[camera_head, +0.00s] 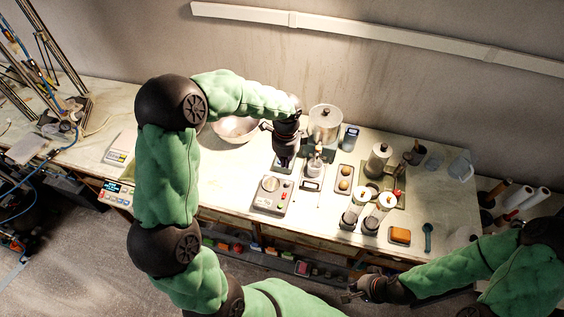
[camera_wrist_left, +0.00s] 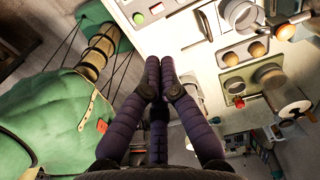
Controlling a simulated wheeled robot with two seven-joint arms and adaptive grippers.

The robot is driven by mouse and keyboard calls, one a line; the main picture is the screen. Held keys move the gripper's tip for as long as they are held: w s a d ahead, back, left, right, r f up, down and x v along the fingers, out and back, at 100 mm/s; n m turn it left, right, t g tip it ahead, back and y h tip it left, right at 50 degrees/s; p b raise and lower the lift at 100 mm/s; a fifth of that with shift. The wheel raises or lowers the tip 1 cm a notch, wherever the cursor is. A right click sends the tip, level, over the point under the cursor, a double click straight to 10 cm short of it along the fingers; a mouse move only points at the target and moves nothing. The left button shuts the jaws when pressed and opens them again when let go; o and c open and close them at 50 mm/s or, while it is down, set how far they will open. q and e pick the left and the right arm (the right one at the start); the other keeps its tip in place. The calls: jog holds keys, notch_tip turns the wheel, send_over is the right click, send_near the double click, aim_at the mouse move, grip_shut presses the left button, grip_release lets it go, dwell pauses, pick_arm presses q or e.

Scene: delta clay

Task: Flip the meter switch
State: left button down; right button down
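A grey meter-like box (camera_head: 271,194) with a round dial and red and green buttons sits near the table's front edge. Part of its face, with the buttons (camera_wrist_left: 148,12), shows at the top of the left wrist view. I cannot tell which part is the switch. My left gripper (camera_head: 284,163) points down over the table, behind this box. In the left wrist view its fingers (camera_wrist_left: 160,62) are together, with nothing seen between them. A small device with a display (camera_head: 311,185) lies to the right of the box. My right gripper (camera_head: 349,296) is low, in front of the table; its opening is unclear.
Bare tabletop lies left of the box.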

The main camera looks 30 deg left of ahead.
pick_arm(q)
notch_tip(320, 180, up, 10)
jog(key=w+b, duration=0.1)
jog(key=shift+w+a, duration=0.15)
jog(key=shift+w, duration=0.2)
pick_arm(e)
jog(key=shift+f, duration=0.1)
pick_arm(q)
jog(key=shift+a, duration=0.1)
pick_arm(e)
jog(key=shift+a, duration=0.1)
